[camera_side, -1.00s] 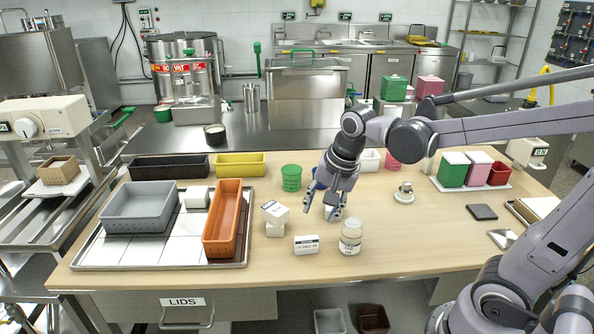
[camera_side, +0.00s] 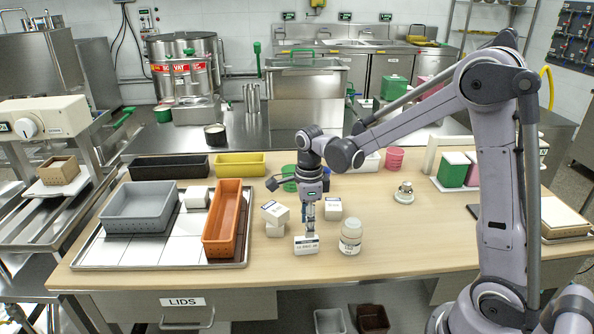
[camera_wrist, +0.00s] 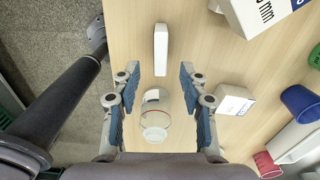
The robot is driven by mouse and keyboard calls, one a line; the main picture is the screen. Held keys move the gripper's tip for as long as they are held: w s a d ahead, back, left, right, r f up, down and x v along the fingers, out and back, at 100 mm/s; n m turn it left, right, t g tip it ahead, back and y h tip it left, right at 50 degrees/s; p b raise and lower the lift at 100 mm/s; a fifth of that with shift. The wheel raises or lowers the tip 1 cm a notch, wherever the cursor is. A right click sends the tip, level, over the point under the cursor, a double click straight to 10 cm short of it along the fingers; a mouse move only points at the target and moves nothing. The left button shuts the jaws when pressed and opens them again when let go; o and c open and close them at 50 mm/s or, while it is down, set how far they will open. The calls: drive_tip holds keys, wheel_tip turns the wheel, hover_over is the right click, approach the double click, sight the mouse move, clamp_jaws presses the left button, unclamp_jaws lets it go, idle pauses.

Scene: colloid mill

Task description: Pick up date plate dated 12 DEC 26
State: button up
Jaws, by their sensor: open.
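A small white plate (camera_side: 306,246) with a dark band and printed date stands near the table's front edge; its print is too small to read surely. My gripper (camera_side: 309,229) points down just above it, open and empty. In the wrist view the plate (camera_wrist: 161,50) shows edge-on, in line with the gap between my open fingers (camera_wrist: 158,70). I cannot tell whether the fingertips reach down beside it. Other white printed blocks stand near: a stack of two (camera_side: 275,214) to the left and one (camera_side: 332,208) behind to the right.
A white-lidded jar (camera_side: 350,238) stands close to the right of the plate and shows in the wrist view (camera_wrist: 155,116). An orange bin (camera_side: 222,225) and a grey bin (camera_side: 139,207) sit on a tray to the left. The table's front strip is clear.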

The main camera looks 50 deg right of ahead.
sight(306, 253)
drive_tip(key=shift+w+f, duration=0.1)
drive_tip(key=shift+f, duration=3.55)
clamp_jaws()
